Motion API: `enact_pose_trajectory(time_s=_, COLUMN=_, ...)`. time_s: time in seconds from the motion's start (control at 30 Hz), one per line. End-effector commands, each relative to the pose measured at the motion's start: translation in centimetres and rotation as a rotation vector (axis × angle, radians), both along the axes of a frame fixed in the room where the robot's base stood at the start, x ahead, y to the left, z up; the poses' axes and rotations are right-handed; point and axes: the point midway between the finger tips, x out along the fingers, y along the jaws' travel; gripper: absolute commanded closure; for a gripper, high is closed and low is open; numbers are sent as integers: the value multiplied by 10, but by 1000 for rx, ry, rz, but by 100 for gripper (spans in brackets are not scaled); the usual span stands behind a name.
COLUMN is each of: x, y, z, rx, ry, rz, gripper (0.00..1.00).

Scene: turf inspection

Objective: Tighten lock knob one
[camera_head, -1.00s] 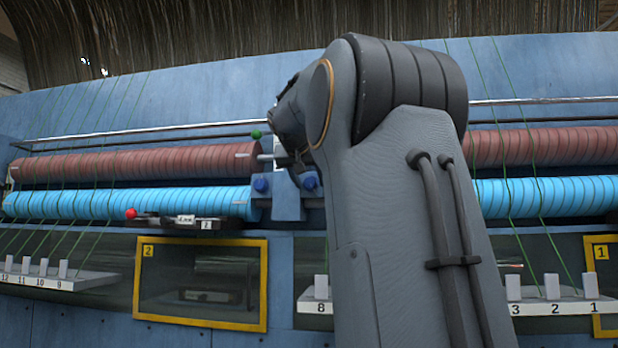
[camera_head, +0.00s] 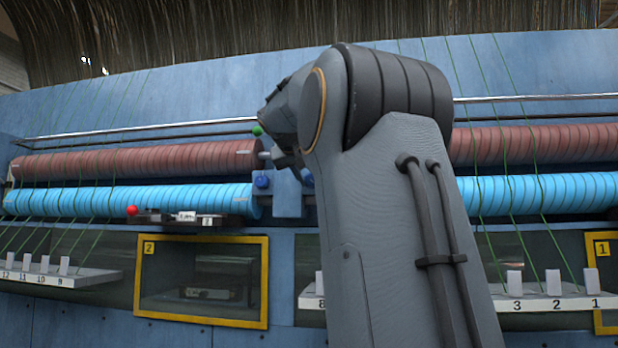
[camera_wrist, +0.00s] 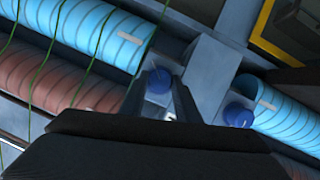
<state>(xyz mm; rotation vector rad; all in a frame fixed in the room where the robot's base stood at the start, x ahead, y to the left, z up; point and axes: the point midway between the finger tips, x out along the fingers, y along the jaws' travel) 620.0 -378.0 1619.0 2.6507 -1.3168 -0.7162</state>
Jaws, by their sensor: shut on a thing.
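Two blue lock knobs sit on the blue bracket (camera_head: 288,196) between the roller ends. In the wrist view, one knob (camera_wrist: 160,80) stands between the fingers of my gripper (camera_wrist: 162,95), which is shut on it. A small label, seemingly a 1, shows close to this knob in the wrist view. The other knob (camera_wrist: 238,115) is free, to the right in that view; in the head view it is the left knob (camera_head: 262,181). The held knob (camera_head: 308,178) is partly covered by my arm in the head view, where my fingers are hidden.
Blue rollers (camera_head: 130,201) and red rollers (camera_head: 135,160) lie on both sides of the bracket, with green threads crossing them. A red-balled lever (camera_head: 132,211) sticks out below left. A yellow-framed window (camera_head: 200,240) and numbered shelves (camera_head: 555,303) are lower down.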

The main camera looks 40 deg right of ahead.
Motion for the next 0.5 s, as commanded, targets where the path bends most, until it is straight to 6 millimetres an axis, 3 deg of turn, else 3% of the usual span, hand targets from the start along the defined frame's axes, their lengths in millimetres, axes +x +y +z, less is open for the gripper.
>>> enact_pose_trajectory(time_s=0.5, x=3, y=2, z=-4, rx=-318, ry=372, rz=-1, gripper=93)
